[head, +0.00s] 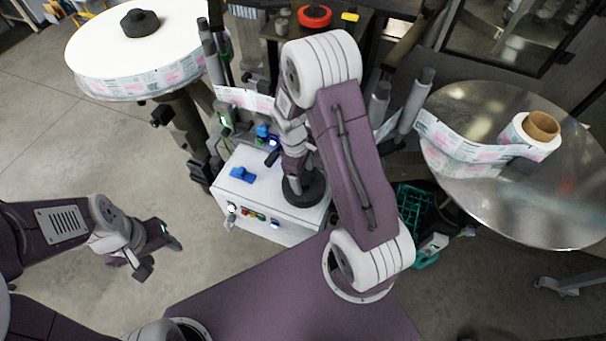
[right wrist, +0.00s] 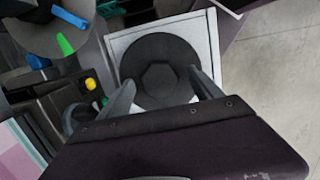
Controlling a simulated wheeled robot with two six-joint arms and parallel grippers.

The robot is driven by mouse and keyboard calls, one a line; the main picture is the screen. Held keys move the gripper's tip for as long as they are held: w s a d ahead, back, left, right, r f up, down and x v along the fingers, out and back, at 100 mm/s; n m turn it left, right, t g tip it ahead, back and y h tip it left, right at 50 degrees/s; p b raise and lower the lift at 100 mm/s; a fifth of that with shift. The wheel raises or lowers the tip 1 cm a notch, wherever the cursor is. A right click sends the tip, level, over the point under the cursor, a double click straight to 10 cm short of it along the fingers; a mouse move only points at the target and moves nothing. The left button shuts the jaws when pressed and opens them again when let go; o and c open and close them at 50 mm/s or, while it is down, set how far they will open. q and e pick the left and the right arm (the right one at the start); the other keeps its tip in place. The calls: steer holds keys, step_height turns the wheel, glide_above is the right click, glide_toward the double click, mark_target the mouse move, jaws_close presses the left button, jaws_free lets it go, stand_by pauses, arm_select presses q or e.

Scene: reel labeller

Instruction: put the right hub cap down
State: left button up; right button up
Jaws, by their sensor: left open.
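The right hub cap (head: 308,192), a black disc with a six-sided knob, lies flat on the right part of the white machine box's top (head: 262,169). In the right wrist view the hub cap (right wrist: 158,52) is on a light square surface. My right gripper (right wrist: 161,79) is above it, its fingers on either side of the knob with a visible gap at each side. In the head view my right gripper (head: 296,172) partly covers the cap. My left gripper (head: 158,256) is open and empty over the floor at the left.
Another black cap (head: 140,22) sits on the big label reel (head: 125,55) at the back left. On the right, a bare metal disc (head: 565,205) carries a small label roll (head: 530,143) with a cardboard core. A blue part (head: 242,175) lies on the box. A green crate (head: 412,205) stands behind my arm.

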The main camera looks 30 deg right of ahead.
steer(key=shift+w, duration=0.15)
steer(key=shift+r, duration=0.3)
step_height(320, 180, up, 12)
steer(key=w+a, duration=0.1)
steer(key=s+a+f+m+t+y, duration=0.1)
steer(key=s+a+f+m+t, duration=0.2)
steer(key=s+m, duration=0.6)
steer(key=shift+n+g, duration=0.3)
steer(key=shift+n, duration=0.1)
steer(key=f+b, duration=0.5)
steer(key=b, duration=0.1)
steer(key=s+f+b, duration=0.1)
steer(key=f+b, duration=0.2)
steer(key=shift+a+f, duration=0.35)
steer(key=shift+w+r, duration=0.15)
steer(key=shift+r, duration=0.3)
